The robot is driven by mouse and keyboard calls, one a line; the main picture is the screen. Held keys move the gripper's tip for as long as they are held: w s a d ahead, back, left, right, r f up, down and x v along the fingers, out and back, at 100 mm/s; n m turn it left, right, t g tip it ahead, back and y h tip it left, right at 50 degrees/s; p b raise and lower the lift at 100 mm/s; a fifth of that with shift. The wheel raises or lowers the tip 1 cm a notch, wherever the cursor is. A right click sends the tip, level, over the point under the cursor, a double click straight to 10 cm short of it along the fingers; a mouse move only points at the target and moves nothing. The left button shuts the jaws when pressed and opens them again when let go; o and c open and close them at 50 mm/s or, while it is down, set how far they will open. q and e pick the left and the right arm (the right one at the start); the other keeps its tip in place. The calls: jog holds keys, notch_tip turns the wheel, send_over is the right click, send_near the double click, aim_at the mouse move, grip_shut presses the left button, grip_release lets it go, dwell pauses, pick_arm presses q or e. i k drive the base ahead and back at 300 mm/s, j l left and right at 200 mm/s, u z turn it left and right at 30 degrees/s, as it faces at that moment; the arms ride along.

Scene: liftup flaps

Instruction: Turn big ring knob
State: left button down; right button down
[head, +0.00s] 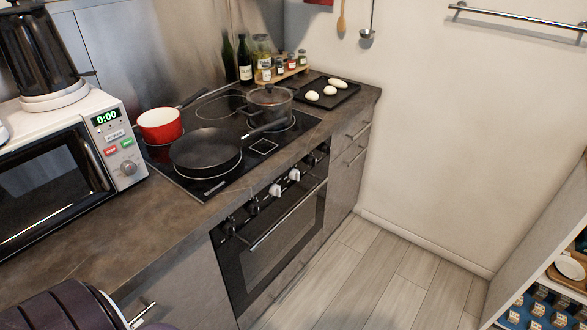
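Several knobs sit in a row on the front panel of the black built-in oven (275,240) under the hob. Two of them are light, a white knob (275,190) and a second white knob (294,175). The others are dark, such as the black knob (253,207) and the leftmost dark knob (228,228). The microwave (60,165) at left has a round silver dial (129,168) below its buttons, and its display reads 0:00. I cannot tell which of these is the big ring knob.
On the hob (200,190) stand a red pot (160,125), a black frying pan (205,150) and a lidded pot (270,103). The oven handle (288,215) juts out below the knobs. The floor (400,275) is clear; an open shelf (550,290) stands at right.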

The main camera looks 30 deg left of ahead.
aim_at(229, 229)
jog(key=u, duration=1.5)
